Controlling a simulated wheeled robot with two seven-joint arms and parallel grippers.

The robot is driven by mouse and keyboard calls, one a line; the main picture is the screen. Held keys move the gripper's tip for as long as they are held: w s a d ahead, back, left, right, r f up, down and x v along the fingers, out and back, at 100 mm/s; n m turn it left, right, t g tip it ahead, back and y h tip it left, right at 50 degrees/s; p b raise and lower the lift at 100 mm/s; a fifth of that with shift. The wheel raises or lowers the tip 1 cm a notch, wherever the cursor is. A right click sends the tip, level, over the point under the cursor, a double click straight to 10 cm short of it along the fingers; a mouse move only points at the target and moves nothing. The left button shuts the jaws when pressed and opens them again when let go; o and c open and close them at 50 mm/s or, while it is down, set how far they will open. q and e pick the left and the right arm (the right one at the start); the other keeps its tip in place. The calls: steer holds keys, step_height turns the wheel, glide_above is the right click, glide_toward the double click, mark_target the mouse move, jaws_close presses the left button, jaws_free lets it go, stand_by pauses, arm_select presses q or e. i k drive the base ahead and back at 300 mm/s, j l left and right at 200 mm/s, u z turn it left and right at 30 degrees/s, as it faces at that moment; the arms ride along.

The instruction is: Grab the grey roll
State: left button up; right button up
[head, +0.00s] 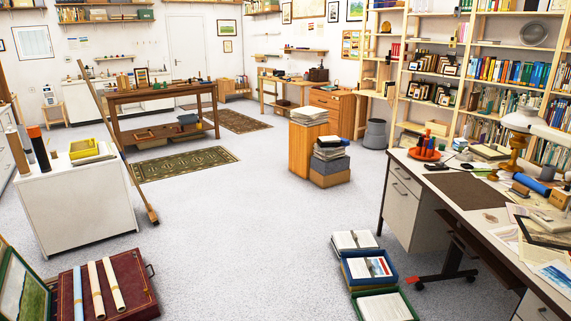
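Neither of my grippers is in view. In the open dark red case on the floor at the lower left lie three rolls side by side: a pale blue-grey one (78,292) and two cream ones (96,290) (113,285). I cannot tell for certain which is the grey roll.
A yellow tray (84,148) sits on the white cabinet. A broom (118,145) leans against it. Boxes of papers (368,268) stand on the floor near the cluttered desk (455,190). A wooden pedestal (303,148) stands mid-room. The grey floor (250,230) between is clear.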

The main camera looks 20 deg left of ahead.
mark_target(21, 130)
steer(key=i+j+u, duration=0.15)
steer(key=i+u, duration=0.7)
steer(key=i+l+u, duration=0.1)
steer(key=i+u, duration=0.3)
steer(key=i+z, duration=0.1)
steer(key=i, duration=0.6)
steer(key=i+j+z, duration=0.15)
steer(key=i, duration=0.55)
steer(key=i+z, duration=0.2)
steer(key=i, duration=1.4)
steer(key=i+u, duration=0.3)
steer(key=i, duration=0.45)
steer(key=i+l+u, duration=0.15)
steer(key=i+u, duration=0.15)
steer(key=i, duration=0.45)
steer(key=i+j+u, duration=0.1)
steer(key=i+u, duration=0.2)
steer(key=i, duration=0.5)
steer(key=i+l+u, duration=0.1)
steer(key=i+u, duration=0.25)
steer(key=i, duration=0.4)
steer(key=u, duration=1.7)
